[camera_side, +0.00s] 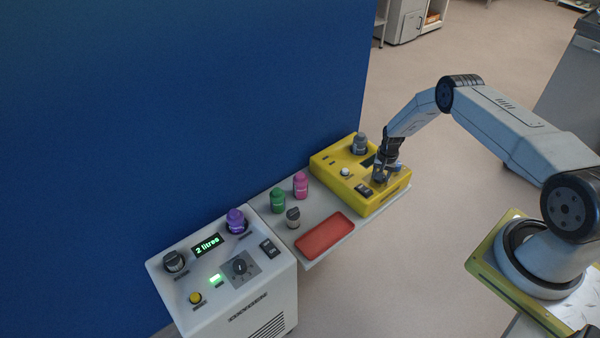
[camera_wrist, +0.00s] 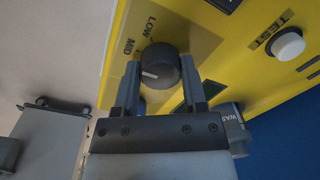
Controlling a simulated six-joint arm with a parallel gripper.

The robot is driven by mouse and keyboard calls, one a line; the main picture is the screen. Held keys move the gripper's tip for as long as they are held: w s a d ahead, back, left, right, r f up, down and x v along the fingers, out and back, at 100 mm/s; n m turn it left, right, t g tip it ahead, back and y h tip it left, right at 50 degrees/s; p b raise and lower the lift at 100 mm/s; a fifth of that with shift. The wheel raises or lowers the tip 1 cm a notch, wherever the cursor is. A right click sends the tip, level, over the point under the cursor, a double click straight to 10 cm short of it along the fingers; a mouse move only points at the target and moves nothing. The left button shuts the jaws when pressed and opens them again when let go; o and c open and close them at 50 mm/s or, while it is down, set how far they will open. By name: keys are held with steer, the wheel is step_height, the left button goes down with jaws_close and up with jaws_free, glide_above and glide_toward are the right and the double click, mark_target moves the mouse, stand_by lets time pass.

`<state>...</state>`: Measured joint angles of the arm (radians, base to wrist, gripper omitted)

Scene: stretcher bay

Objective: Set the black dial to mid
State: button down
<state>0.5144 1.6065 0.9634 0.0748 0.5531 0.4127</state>
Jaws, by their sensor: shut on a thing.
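The black dial (camera_wrist: 162,62) is on the yellow unit (camera_wrist: 210,38), with LOW and MID lettered beside it. Its white pointer line points left and slightly down in the wrist view, to the lower side of the MID label (camera_wrist: 126,47). Any further label there is hidden by a finger. My gripper (camera_wrist: 160,80) is shut on the dial, one finger on each side. In the side view my gripper (camera_side: 382,174) is over the right part of the yellow unit (camera_side: 330,163), and the dial is hidden there.
A red tray (camera_side: 325,234), green bottle (camera_side: 278,200), pink bottle (camera_side: 300,185) and grey knob-like item (camera_side: 293,217) stand left.

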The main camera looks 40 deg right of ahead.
stand_by(0.3)
steer(key=shift+c, duration=0.7)
jaws_free()
steer(key=shift+s+d+r, duration=0.1)
steer(key=shift+s+r, duration=0.05)
steer(key=shift+r, duration=3.75)
steer(key=shift+r, duration=0.1)
